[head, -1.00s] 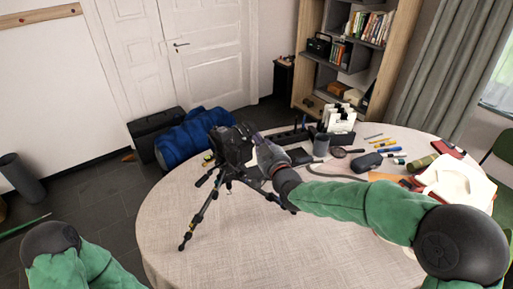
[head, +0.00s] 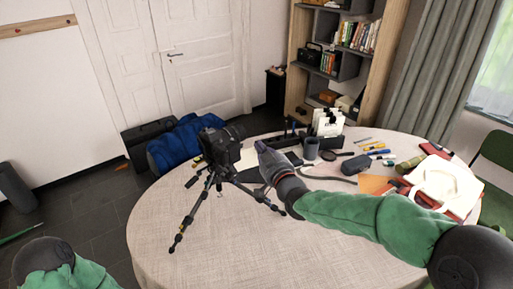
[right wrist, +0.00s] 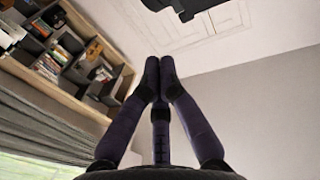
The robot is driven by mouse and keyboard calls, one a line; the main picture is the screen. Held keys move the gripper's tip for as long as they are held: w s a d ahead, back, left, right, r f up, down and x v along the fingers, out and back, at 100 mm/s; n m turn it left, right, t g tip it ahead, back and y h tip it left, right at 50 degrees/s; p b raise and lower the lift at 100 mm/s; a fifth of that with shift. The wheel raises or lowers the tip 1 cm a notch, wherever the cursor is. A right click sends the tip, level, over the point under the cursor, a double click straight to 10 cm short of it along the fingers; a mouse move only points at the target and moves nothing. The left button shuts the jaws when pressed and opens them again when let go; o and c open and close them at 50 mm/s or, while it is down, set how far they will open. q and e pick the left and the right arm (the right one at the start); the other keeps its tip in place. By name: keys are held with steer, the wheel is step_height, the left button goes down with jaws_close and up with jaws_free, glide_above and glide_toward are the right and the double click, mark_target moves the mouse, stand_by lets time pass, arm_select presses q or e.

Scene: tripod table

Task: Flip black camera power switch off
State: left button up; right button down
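The black camera (head: 220,146) is mounted on a black tripod (head: 191,216) that stands on the round table's left side. My right gripper (head: 261,147) is just right of the camera, apart from it, with its fingers pointing up and toward the back. In the right wrist view its purple fingers (right wrist: 159,72) meet at the tips with nothing between them. Part of the black camera (right wrist: 182,8) shows at the top edge of that view, beyond the fingertips. The power switch is too small to make out. My left gripper is out of view.
The round table (head: 285,245) has a clear front. Behind my right arm are a grey cup (head: 311,149), a box with white packets (head: 327,124), a dark case (head: 356,165) and a white bag (head: 445,187). A blue rolled bag (head: 185,142) lies behind the table.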

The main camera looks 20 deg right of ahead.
steer(key=s+d+p, duration=0.1)
steer(key=s+d, duration=0.2)
steer(key=s, duration=0.4)
steer(key=shift+d+f, duration=0.15)
steer(key=shift+d, duration=0.1)
steer(key=shift+w, duration=0.1)
